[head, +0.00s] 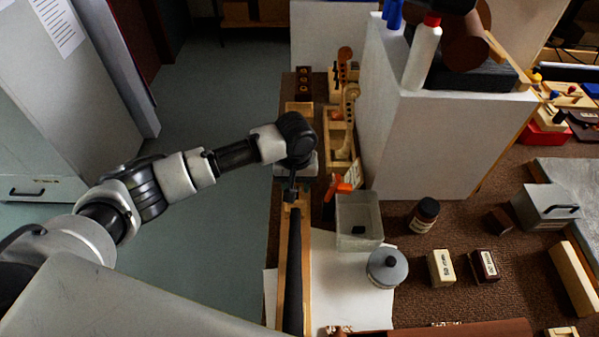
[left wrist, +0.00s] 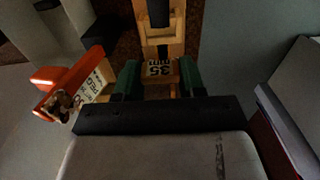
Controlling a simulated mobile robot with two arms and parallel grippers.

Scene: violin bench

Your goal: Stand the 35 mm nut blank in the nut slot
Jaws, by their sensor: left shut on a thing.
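My left gripper (head: 290,190) is over the near wooden piece with the long dark fingerboard (head: 294,275) in the head view. Pale wood (left wrist: 165,46) with a dark part lies just beyond the blank. The nut slot cannot be made out, and I cannot tell whether the blank touches the wood. My right gripper is not in view.
An orange-handled thing (head: 341,186) stands close to the right of the gripper. A clear box (head: 358,220), a grey-lidded jar (head: 387,268) and a dark bottle (head: 423,216) stand further right. A tall white block (head: 430,140) rises behind them. The bench's left edge is near.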

